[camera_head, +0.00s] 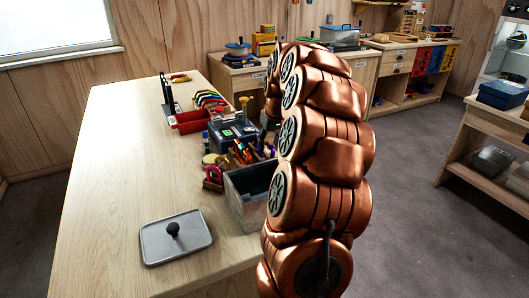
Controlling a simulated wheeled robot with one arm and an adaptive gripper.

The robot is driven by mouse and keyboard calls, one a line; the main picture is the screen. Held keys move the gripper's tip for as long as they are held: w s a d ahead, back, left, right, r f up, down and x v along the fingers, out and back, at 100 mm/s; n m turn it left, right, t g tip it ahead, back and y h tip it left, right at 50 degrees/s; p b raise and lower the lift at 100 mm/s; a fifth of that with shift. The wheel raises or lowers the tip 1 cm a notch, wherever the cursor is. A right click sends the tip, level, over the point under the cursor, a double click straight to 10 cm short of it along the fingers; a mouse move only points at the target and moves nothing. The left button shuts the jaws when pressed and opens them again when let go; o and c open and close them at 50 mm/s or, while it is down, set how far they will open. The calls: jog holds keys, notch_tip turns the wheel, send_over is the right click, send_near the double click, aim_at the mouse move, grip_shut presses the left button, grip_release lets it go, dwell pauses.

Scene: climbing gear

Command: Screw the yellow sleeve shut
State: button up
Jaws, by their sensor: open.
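No yellow sleeve can be made out for certain. A small yellow and red item (180,78) lies at the far end of the long wooden table (120,160), too small to identify. A dark upright stand (166,91) is in front of it. My copper arm rises at the centre right and covers part of the table's right side. My gripper does not show; the far end of the arm is hidden behind its own links.
A grey lid (177,238) with a black knob lies near the table's front. An open grey box (246,200), a red tray (190,121) and a dark organizer (232,133) line the right edge. The table's left half is clear. Shelves (487,150) stand right.

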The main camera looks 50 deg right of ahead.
jog(key=shift+d+r, duration=0.1)
jog(key=shift+r, duration=0.15)
jog(key=shift+r+p, duration=0.35)
jog(key=shift+r, duration=0.85)
jog(key=shift+w+a+b, duration=0.15)
jog(key=shift+w+a, duration=0.05)
jog(key=shift+a, duration=0.35)
jog(key=shift+w+a+b, duration=0.15)
jog(key=shift+a, duration=0.4)
jog(key=shift+f, duration=0.2)
jog(key=shift+d+f+b, duration=0.2)
jog(key=shift+f+b, duration=0.1)
jog(key=shift+f, duration=0.35)
jog(key=shift+d+f+b, duration=0.2)
jog(key=shift+f+b, duration=0.1)
jog(key=shift+f, duration=0.3)
